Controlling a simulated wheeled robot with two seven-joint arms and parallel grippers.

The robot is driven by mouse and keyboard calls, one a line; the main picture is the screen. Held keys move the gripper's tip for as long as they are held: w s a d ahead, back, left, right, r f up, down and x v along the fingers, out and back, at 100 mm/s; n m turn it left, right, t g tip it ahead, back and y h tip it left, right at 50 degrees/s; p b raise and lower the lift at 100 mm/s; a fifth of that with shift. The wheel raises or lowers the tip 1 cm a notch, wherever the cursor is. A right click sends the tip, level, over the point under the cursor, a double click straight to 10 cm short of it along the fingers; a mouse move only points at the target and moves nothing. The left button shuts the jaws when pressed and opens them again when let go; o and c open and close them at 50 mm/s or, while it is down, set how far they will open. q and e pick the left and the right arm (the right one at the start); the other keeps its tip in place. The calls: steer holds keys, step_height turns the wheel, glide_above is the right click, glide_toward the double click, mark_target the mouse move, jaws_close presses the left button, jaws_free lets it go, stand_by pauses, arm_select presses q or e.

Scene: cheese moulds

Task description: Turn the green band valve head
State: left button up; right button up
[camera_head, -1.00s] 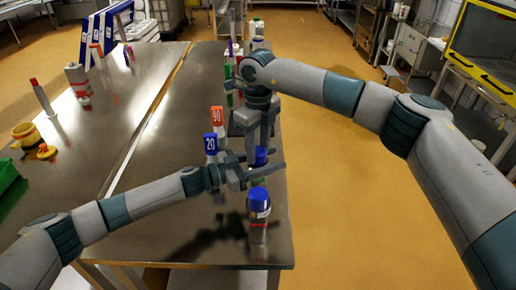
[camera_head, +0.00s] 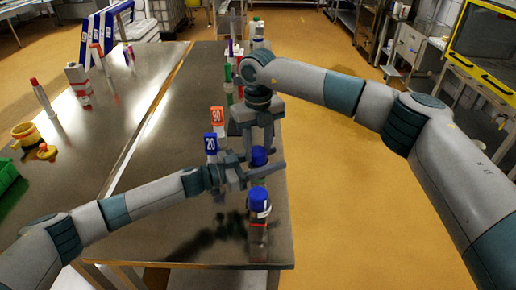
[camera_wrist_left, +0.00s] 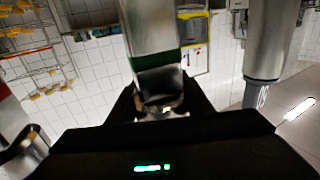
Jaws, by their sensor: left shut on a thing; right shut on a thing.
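The green band valve head is a pale upright cylinder with a blue cap (camera_head: 259,155), standing near the table's right edge. Its green band (camera_wrist_left: 160,60) shows in the left wrist view, just above the jaws. My left gripper (camera_head: 262,176) comes in from the left, low, and is shut on the lower part of the valve. My right gripper (camera_head: 261,150) points down from above, with its fingers either side of the blue cap, shut on it. The fingers hide much of the valve body in the head view.
A second blue-capped cylinder (camera_head: 259,199) stands just in front of my left gripper. Behind are blocks marked 20 (camera_head: 210,144) and 90 (camera_head: 217,117). A yellow pot (camera_head: 24,133) and green crate (camera_head: 6,174) are at far left. The table's middle left is clear.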

mark_target(258, 150)
steer(key=m, duration=0.6)
steer(key=shift+m, duration=0.3)
steer(key=m, duration=0.6)
steer(key=shift+w+m, duration=0.1)
steer(key=shift+m, duration=0.3)
steer(key=o, duration=1)
steer(key=shift+o, duration=0.2)
step_height(258, 150, up, 12)
arm_select(q)
steer(key=o, duration=1.5)
steer(key=shift+c, duration=0.2)
